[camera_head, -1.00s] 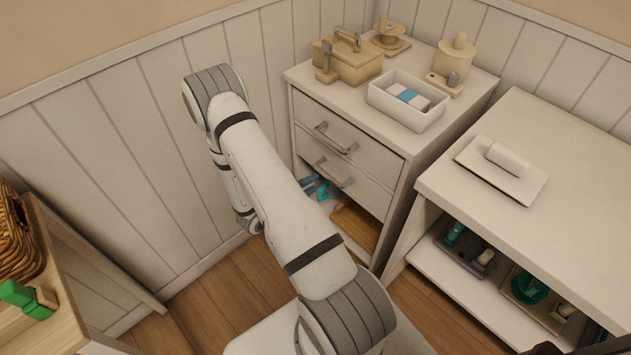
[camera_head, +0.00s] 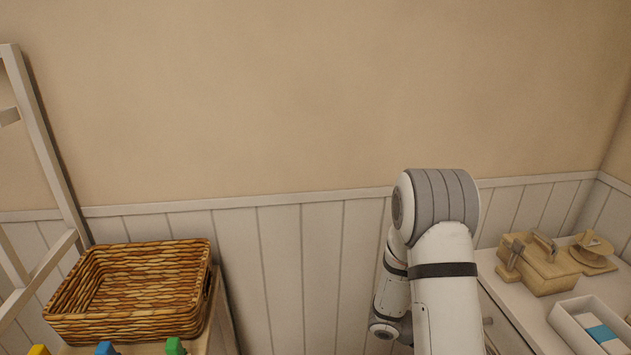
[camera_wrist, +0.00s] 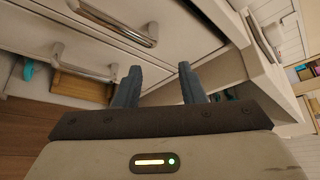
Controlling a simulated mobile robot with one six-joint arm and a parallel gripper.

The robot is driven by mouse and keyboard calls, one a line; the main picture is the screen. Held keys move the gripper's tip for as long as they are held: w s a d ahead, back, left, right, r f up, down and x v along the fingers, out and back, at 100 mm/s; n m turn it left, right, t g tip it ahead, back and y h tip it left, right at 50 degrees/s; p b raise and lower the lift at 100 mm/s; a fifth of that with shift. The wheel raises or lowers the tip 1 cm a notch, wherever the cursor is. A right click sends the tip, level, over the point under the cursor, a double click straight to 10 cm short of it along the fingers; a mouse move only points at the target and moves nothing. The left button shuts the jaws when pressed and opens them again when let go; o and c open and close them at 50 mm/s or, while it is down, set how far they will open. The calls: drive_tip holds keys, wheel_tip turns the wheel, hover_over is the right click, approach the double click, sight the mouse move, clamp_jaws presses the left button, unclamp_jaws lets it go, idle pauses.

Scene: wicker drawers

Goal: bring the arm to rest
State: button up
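My arm (camera_head: 445,275) stands folded at the right of the middle in the head view, in front of the panelled wall. My gripper is out of sight in the head view. In the wrist view my gripper (camera_wrist: 160,85) shows its two dark fingers apart, with nothing between them. Beyond the fingers is the white drawer cabinet (camera_wrist: 185,35) with metal bar handles (camera_wrist: 110,22). The fingers do not appear to hold any handle.
A wicker basket (camera_head: 75,315) stands on a wooden surface at the left, with colourful pieces in front. A wooden box (camera_head: 540,270) and a white tray (camera_head: 560,318) stand on the cabinet top at the right. Wooden floor (camera_wrist: 25,125) shows in the wrist view.

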drive_tip(key=s+a+r+m+t+y+p, duration=0.2)
drive_tip(key=s+a+r+m+y+p, duration=0.1)
drive_tip(key=a+r+m, duration=0.3)
drive_tip(key=s+a+r+m+t+y+p, duration=0.2)
drive_tip(key=s+a+r+m+y+p, duration=0.2)
drive_tip(key=r+m, duration=0.6)
drive_tip(key=s+a+r+m+t+y+p, duration=0.1)
drive_tip(key=s+a+r+m+y+p, duration=0.3)
drive_tip(key=a+r+m, duration=0.5)
wheel_tip(320, 180, up, 7)
drive_tip(key=shift+a+t+y+p, duration=0.15)
drive_tip(key=shift+t+y+p, duration=0.25)
drive_tip(key=shift+y, duration=0.8)
drive_tip(key=shift+s, duration=0.1)
